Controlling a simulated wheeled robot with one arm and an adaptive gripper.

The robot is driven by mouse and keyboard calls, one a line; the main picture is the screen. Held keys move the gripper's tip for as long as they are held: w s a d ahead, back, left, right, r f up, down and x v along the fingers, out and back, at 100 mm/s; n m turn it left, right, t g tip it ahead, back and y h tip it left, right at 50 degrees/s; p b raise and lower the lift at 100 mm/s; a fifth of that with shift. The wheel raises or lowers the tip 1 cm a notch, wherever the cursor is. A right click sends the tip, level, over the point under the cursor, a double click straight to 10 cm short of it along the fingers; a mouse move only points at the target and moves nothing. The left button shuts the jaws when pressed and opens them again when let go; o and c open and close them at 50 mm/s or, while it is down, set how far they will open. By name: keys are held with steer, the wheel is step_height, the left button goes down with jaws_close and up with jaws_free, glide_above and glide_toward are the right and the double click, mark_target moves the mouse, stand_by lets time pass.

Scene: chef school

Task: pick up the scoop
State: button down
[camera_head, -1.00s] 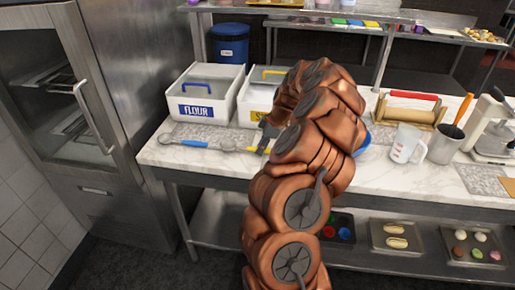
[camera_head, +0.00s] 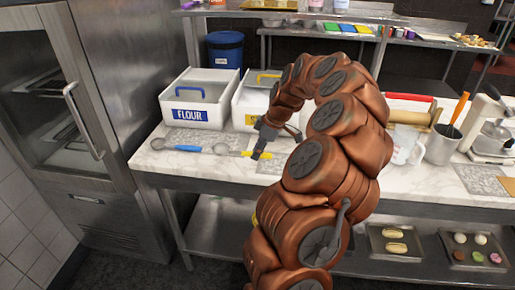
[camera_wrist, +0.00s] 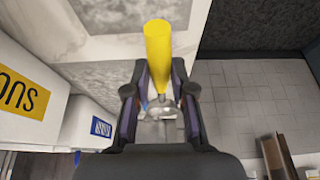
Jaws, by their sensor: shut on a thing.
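A scoop with a yellow handle (camera_head: 250,154) and a metal bowl (camera_head: 221,149) is near the front edge of the marble table. My gripper (camera_head: 262,151) is around its handle, at the right end. In the wrist view, my gripper (camera_wrist: 160,78) has its two dark fingers closed on either side of the yellow handle (camera_wrist: 158,48). I cannot tell whether the scoop touches the table. A second scoop, with a blue handle (camera_head: 189,148), lies to its left, apart from it.
A white flour bin (camera_head: 201,105) and a second white bin (camera_head: 250,110) stand behind the scoops. A measuring cup (camera_head: 405,150) and a metal cup (camera_head: 443,145) stand at the right. A steel refrigerator (camera_head: 130,120) is at the left.

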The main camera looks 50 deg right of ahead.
steer(key=s+a+r+b, duration=0.1)
steer(key=s+a+b, duration=0.2)
steer(key=s+a, duration=0.4)
steer(key=shift+s+a, duration=0.3)
steer(key=shift+s, duration=0.3)
steer(key=c, duration=1.5)
jaws_free()
jaws_close()
